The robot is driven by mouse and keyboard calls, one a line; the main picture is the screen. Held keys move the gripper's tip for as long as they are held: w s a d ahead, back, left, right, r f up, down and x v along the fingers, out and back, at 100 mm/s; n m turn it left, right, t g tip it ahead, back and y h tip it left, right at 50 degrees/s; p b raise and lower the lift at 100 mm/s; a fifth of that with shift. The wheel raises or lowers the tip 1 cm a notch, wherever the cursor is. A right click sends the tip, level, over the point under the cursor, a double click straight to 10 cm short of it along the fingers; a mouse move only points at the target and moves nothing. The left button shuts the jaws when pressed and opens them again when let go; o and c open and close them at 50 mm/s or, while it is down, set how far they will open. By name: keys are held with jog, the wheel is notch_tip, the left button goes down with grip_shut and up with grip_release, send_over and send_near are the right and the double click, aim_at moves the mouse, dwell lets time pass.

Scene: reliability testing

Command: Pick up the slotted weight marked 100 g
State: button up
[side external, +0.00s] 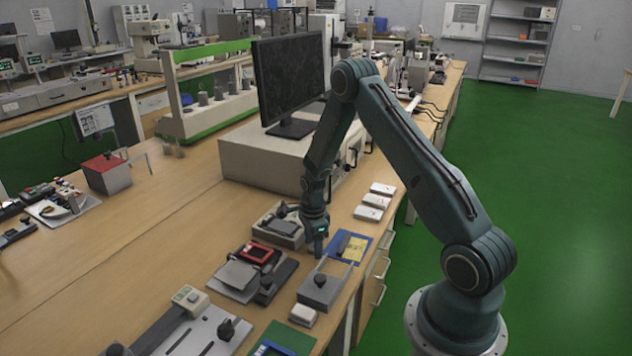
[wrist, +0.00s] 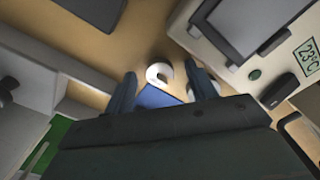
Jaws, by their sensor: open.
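A small pale C-shaped disc (wrist: 160,73), which looks like a slotted weight, lies on the wooden bench in the wrist view. Its slot faces downward in that picture; no marking can be read on it. My gripper (wrist: 163,88) is open, with one dark finger on each side of the disc in the picture. I cannot tell how far above it the fingers are. In the side external view my gripper (side external: 318,248) points down over the bench near its front edge. I cannot make out the disc there.
A blue mat (wrist: 155,97) lies just below the disc in the wrist view. A device marked 23°C (wrist: 285,65) stands to the right. In the side external view, a grey block with a knob (side external: 318,290), a red-framed device (side external: 256,253) and white boxes (side external: 376,201) crowd the bench.

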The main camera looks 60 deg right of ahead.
jog(key=shift+c, duration=0.5)
jog(key=c, duration=1)
jog(key=shift+r, duration=0.1)
notch_tip(320, 180, up, 20)
dwell(0.5)
